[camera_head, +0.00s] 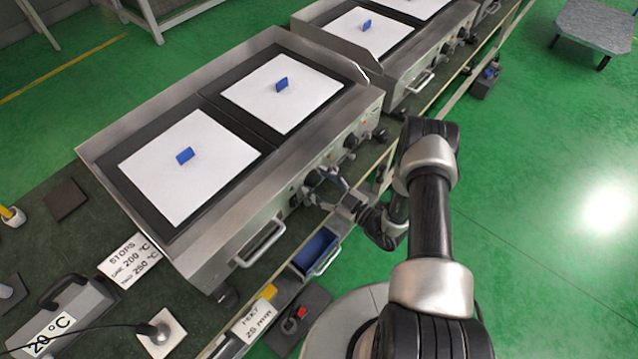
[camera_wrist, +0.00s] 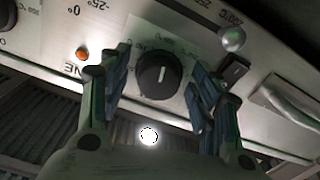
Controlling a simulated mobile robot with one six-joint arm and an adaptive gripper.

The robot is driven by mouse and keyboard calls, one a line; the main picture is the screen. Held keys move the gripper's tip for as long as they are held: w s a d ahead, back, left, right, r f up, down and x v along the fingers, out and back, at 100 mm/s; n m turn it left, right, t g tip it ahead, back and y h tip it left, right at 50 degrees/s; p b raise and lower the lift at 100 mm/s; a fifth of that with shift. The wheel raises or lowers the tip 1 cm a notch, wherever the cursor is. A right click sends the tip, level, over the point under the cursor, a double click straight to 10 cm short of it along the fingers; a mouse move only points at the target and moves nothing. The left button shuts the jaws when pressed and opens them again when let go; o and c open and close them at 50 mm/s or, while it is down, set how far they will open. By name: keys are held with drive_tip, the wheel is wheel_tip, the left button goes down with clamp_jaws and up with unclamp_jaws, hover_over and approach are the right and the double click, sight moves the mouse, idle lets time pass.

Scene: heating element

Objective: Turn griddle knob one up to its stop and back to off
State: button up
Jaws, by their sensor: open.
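A round black knob (camera_wrist: 158,73) with a white pointer line sits on the steel front panel in the wrist view. The line points nearly straight up in the picture. A label that reads like "ONE", upside down, is left of it. My gripper (camera_wrist: 161,78) is open, with one finger on each side of the knob; I cannot tell whether either finger touches it. In the head view my gripper (camera_head: 322,186) is at the front panel of the nearer griddle (camera_head: 240,190), over its knob row, and partly hides that knob.
An orange lamp (camera_wrist: 82,54) glows on the panel. A handle (camera_head: 262,243) projects from the griddle front, with a blue drawer (camera_head: 316,250) below. White plates with blue blocks lie on top. A sign (camera_head: 130,262) reads stops, one 200 °C, two 250 °C. A display (camera_head: 50,335) reads 20 °C.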

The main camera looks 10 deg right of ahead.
drive_tip(key=v, duration=1.2)
idle(0.4)
drive_tip(key=s+a+r+n+g+y, duration=0.15)
drive_tip(key=a+r+n+g, duration=0.4)
drive_tip(key=r+n, duration=0.55)
drive_tip(key=s+a+r+n+g+y, duration=0.1)
drive_tip(key=a+r+n+g+y, duration=0.25)
drive_tip(key=r+n+g, duration=0.75)
drive_tip(key=s+a+r+n+h, duration=0.1)
drive_tip(key=s+r+n+h, duration=0.4)
drive_tip(key=n, duration=0.8)
drive_tip(key=s+a+r+n+h, duration=0.2)
drive_tip(key=s+r+n+h, duration=0.4)
drive_tip(key=n, duration=0.6)
drive_tip(key=s+d+r+n+t+h, duration=0.4)
drive_tip(key=s+d+n+t, duration=0.1)
drive_tip(key=n, duration=1)
drive_tip(key=shift+r+t+h, duration=0.25)
drive_tip(key=shift+t+h, duration=0.05)
drive_tip(key=shift+t, duration=0.45)
